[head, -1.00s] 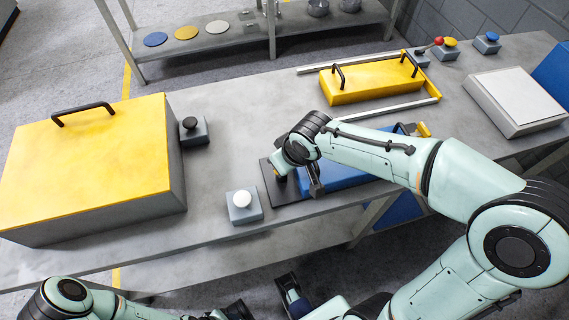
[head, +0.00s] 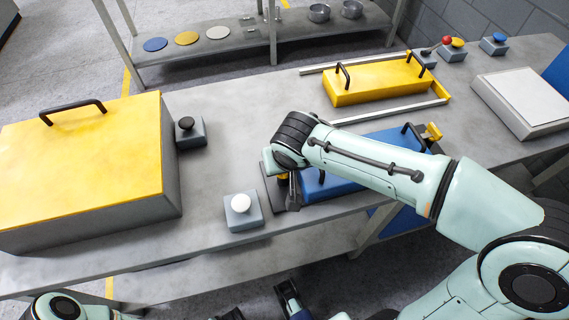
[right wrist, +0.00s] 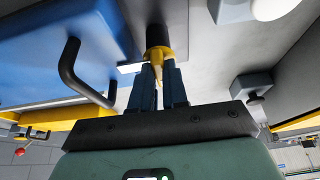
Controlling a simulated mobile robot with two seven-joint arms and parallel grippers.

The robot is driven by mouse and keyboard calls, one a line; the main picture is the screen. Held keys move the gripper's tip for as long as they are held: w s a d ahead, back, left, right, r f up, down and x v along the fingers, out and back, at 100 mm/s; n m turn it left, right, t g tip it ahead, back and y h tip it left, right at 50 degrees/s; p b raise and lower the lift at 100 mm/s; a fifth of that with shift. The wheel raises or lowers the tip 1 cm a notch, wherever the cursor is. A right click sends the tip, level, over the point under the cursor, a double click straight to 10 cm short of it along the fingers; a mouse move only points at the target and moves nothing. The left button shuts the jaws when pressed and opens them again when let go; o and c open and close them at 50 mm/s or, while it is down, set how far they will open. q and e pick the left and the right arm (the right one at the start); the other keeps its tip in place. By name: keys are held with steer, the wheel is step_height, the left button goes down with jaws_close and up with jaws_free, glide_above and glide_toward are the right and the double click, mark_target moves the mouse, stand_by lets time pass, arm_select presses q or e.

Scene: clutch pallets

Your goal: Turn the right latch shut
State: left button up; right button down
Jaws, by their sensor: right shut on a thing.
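A blue lid (head: 380,150) with black handles lies on the bench, partly hidden by my right arm. One yellow latch (head: 433,132) stands at its far right end. Another yellow latch (head: 283,177) is at its near left end, mostly hidden by my right wrist in the head view. My right gripper (head: 290,198) is there, pointing down. The right wrist view shows this latch (right wrist: 158,54) under a dark round cap, with its yellow tip between the shut fingers (right wrist: 159,85). My left gripper (head: 262,305) is at the bottom edge, empty, its fingers apart.
A white button box (head: 242,211) stands close left of my right gripper. A black button box (head: 189,131) and a big yellow-topped box (head: 85,155) are farther left. A yellow tray (head: 375,82) between rails lies behind the blue lid. Bare bench lies between.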

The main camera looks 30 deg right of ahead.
steer(key=c, duration=1.1)
jaws_free()
steer(key=shift+c, duration=0.2)
arm_select(q)
steer(key=s+r+p, duration=0.2)
steer(key=r+p, duration=0.1)
steer(key=shift+s+d+g, duration=0.15)
steer(key=shift+d+g, duration=0.2)
steer(key=shift+g, duration=0.05)
arm_select(e)
steer(key=v, duration=1.3)
steer(key=shift+r, duration=0.2)
